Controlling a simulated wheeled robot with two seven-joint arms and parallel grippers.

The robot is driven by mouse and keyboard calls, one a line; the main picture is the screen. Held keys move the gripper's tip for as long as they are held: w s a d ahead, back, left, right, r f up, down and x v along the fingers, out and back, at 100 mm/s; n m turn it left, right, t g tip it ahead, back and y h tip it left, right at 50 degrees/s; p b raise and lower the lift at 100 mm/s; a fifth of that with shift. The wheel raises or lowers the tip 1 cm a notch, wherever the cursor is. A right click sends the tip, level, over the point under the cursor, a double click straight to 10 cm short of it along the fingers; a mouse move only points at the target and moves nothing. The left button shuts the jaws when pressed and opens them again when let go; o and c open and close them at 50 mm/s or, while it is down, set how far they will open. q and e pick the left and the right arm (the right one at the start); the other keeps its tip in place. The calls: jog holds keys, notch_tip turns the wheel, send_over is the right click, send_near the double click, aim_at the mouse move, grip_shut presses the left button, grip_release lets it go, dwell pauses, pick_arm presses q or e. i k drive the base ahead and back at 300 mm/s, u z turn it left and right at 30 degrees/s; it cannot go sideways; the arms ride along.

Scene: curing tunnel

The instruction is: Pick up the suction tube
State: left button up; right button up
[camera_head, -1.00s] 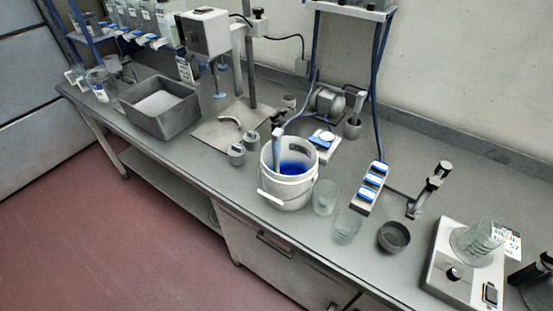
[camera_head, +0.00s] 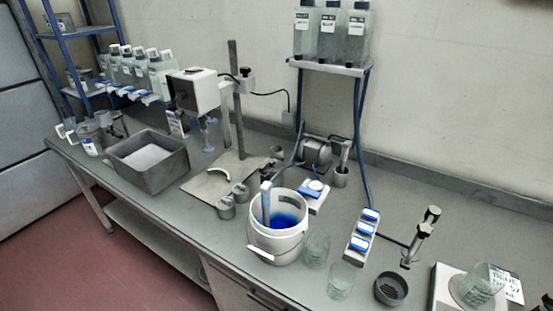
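A white bucket (camera_head: 278,240) with blue liquid (camera_head: 284,220) stands near the front edge of the bench, right of centre. A pale grey tube (camera_head: 266,205), which looks like the suction tube, stands nearly upright in the bucket and leans on its inner wall. Its lower end is hidden in the liquid. A thin hose (camera_head: 296,152) seems to run from its top towards a small motor or pump (camera_head: 316,151) behind. Neither of my grippers is in view.
A grey bin (camera_head: 149,178) and a stirrer stand with a white head (camera_head: 193,91) are at left. Two small metal pots (camera_head: 226,208) and two glass beakers (camera_head: 341,281) flank the bucket. A blue-topped rack (camera_head: 361,238) and dark bowl (camera_head: 391,289) lie right.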

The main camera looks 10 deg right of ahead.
aim_at(265, 189)
jog(key=u, duration=1.8)
jog(key=i, duration=2.55)
jog(key=z, duration=3.7)
